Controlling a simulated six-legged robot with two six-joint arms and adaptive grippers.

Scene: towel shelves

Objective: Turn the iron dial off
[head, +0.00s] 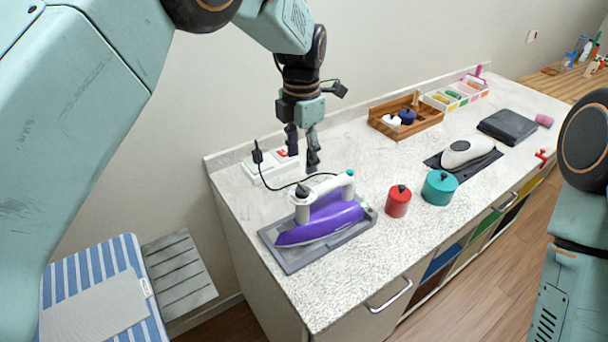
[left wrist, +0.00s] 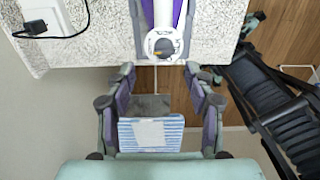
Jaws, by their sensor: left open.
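The iron (head: 322,222) has a purple body and a white handle, and lies on a grey rest (head: 290,262) at the near left of the counter. A dark knob, which looks like its dial (head: 302,191), sits at the handle's left end. In the left wrist view the dial (left wrist: 164,46) is a grey disc with an orange mark inside a white ring. My left gripper (head: 302,150) is open and empty, pointing down above and behind the iron, apart from it. In the left wrist view its fingers (left wrist: 160,76) are spread below the dial. My right gripper is out of frame.
A white power strip (head: 268,166) with a black plug and cord lies behind the iron. A red pot (head: 398,201) and a teal pot (head: 439,188) stand to its right. A wooden tray (head: 407,122) is farther back. A striped ironing board (head: 95,270) is at the lower left.

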